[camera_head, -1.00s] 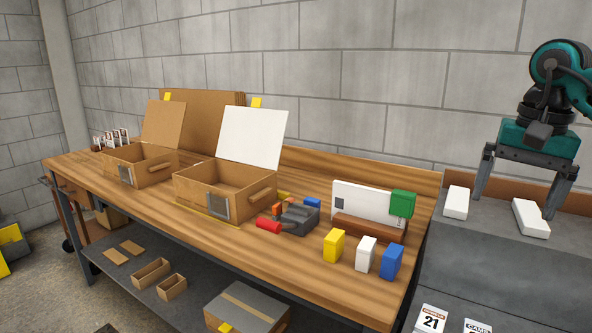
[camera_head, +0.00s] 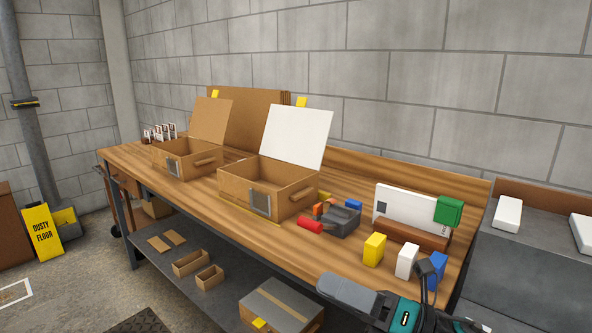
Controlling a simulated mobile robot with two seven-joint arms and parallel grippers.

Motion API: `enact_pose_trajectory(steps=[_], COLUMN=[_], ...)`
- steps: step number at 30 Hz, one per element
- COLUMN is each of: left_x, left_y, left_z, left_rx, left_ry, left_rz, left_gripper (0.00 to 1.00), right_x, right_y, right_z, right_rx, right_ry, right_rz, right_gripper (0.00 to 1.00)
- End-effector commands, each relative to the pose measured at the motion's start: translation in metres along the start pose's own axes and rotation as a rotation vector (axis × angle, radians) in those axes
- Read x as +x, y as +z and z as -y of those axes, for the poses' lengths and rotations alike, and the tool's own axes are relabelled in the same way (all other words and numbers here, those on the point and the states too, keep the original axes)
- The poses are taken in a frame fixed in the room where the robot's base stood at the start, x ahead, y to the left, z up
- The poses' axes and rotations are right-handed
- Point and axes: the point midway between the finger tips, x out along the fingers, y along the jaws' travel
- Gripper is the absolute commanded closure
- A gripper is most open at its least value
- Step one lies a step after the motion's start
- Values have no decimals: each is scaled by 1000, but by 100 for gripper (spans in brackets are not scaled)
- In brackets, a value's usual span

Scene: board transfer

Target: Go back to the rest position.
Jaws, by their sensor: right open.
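Part of my right arm and gripper (camera_head: 402,312), grey, black and teal with dark cables, shows at the bottom right in front of the workbench's front edge. I cannot make out its fingertips clearly. Nothing is seen held in it. My left gripper is not in view. The wooden workbench (camera_head: 285,240) runs across the view, and my right arm hides part of its near right end.
Two open cardboard boxes (camera_head: 268,187) (camera_head: 185,158) stand on the bench. Yellow (camera_head: 374,250), white (camera_head: 407,262) and blue (camera_head: 438,267) blocks stand close behind my right arm. A grey side surface (camera_head: 520,260) holds white blocks (camera_head: 507,214).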

Motion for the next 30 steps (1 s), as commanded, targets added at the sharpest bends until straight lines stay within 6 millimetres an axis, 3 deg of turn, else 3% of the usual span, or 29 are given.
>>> enact_pose_trajectory(steps=[5, 8, 12, 15, 18, 21, 24, 30], left_x=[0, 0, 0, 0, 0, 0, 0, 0], left_y=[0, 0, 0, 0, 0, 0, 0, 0], left_z=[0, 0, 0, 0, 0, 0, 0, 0], left_rx=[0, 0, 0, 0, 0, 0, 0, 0], left_ry=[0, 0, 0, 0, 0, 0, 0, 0], left_rz=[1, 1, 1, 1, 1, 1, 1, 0], left_gripper=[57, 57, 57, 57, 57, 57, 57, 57], right_x=[-37, -73, -134, -176, -208, -228, -237, -239], right_y=[-20, -44, -101, -150, -192, -220, -233, -236], right_z=[43, 72, 105, 116, 117, 114, 111, 111], right_rx=[612, 949, 1403, 1675, 1866, 1980, 2033, 2045], right_ry=[-131, -206, -303, -362, -402, -423, -432, -435], right_rz=[398, 629, 973, 1214, 1406, 1534, 1599, 1614], right_gripper=[2, 2, 2, 2, 2, 2, 2, 2])
